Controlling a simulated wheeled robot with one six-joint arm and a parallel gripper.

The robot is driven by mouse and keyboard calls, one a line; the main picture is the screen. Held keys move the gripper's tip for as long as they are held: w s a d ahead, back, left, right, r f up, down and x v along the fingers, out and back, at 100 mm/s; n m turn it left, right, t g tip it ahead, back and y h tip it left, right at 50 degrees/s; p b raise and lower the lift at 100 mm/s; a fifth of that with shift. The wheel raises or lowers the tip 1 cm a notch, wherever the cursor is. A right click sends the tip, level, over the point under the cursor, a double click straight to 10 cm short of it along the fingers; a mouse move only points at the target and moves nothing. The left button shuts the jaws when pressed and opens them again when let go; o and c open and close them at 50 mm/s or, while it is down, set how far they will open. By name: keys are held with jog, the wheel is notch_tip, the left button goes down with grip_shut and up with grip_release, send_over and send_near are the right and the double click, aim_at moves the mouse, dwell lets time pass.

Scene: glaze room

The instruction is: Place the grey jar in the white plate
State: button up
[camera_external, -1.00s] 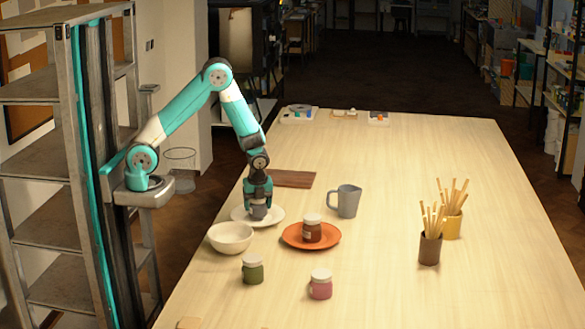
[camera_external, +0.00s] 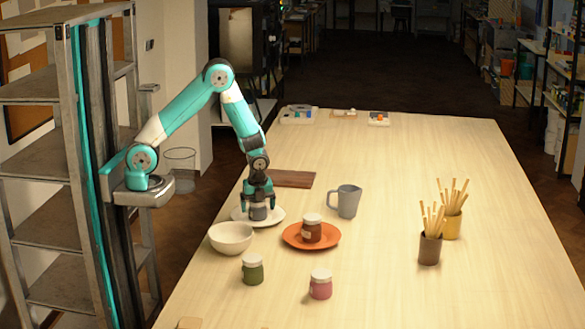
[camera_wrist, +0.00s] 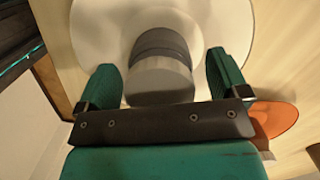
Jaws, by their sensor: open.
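The grey jar (camera_external: 258,212) stands on the white plate (camera_external: 274,219) at the left side of the table. In the wrist view the jar (camera_wrist: 160,75) has a pale lid and a dark grey body, and the plate (camera_wrist: 90,40) shows around it. My gripper (camera_external: 258,203) is open, with its two green fingers on either side of the jar. In the wrist view the gripper (camera_wrist: 163,85) shows gaps between the fingers and the jar. The jar's lower part is partly hidden by its lid in that view.
A white bowl (camera_external: 231,238) stands close in front of the plate. An orange plate (camera_external: 293,236) with a brown jar (camera_external: 311,230) is to the right. A grey pitcher (camera_external: 347,202), a green jar (camera_external: 252,271) and a pink jar (camera_external: 320,286) stand nearby.

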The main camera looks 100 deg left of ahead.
jog(key=r, duration=0.3)
jog(key=d+r+b, duration=0.1)
jog(key=r, duration=0.6)
jog(key=shift+w+d+r+b, duration=0.25)
jog(key=shift+w+r+b, duration=0.05)
jog(key=shift+r+b, duration=0.1)
jog(key=shift+r, duration=0.3)
jog(key=s+r+n+y, duration=0.1)
jog(key=s+r+n, duration=0.4)
jog(key=s+n, duration=0.4)
jog(key=s+r+n+y, duration=0.1)
jog(key=s+r+n, duration=0.4)
jog(key=s+n, duration=0.3)
jog(key=n, duration=0.3)
jog(key=shift+s+a+r+n+t+y, duration=0.2)
jog(key=shift+s+r+n+t+y, duration=0.1)
jog(key=shift+s+n+t, duration=0.1)
